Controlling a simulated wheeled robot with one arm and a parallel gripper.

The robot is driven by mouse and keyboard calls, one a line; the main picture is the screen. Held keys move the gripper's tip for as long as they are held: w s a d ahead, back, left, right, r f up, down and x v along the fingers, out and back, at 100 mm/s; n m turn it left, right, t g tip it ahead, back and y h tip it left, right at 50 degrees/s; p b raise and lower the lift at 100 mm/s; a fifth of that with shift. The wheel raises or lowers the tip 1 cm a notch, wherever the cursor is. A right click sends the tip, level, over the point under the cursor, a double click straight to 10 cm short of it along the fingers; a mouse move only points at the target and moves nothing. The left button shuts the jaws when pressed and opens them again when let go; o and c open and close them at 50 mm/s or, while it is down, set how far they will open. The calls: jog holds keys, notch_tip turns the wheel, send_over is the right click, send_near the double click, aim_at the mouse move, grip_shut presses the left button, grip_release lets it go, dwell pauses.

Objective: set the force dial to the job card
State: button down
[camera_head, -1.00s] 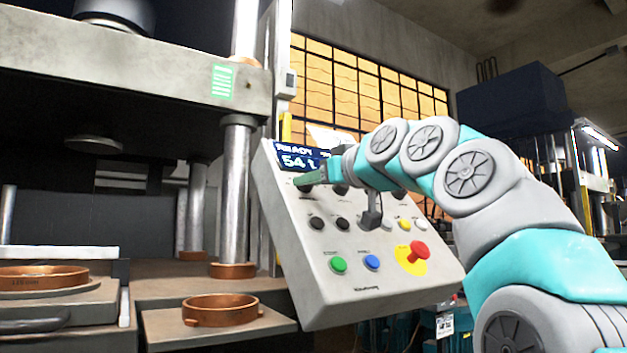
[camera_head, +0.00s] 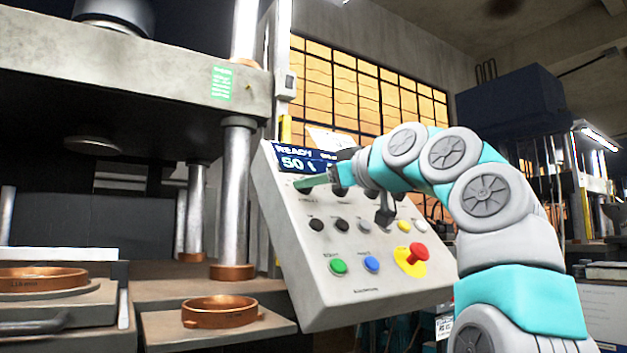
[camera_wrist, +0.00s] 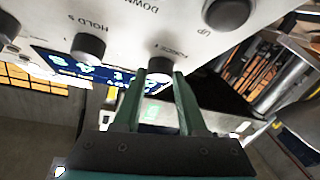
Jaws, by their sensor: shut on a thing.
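A grey sloped control panel (camera_head: 315,225) stands beside the press. Its blue display (camera_head: 300,162) shows READY and a number that looks like 50 t. My gripper (camera_head: 306,183) reaches the panel's upper left and hides the dial there in the head view. In the wrist view the green fingers (camera_wrist: 160,82) are shut on the dark force dial (camera_wrist: 159,66); its label is upside down and partly legible. A white paper (camera_head: 330,139) above the panel may be the job card; its text is unreadable.
The panel also holds a hold dial (camera_wrist: 88,47), several buttons and a red mushroom button (camera_head: 417,253) on a yellow plate. Copper rings (camera_head: 220,311) lie on the press plates at left. A green label (camera_head: 222,83) is on the press.

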dwell(0.3)
jog(key=shift+c, duration=2.3)
grip_release()
jog(key=shift+s, duration=0.1)
jog(key=b+v, duration=0.2)
jog(key=v, duration=0.5)
jog(key=shift+s+d, duration=0.2)
jog(key=shift+d, duration=0.1)
jog(key=shift+s+d, duration=0.1)
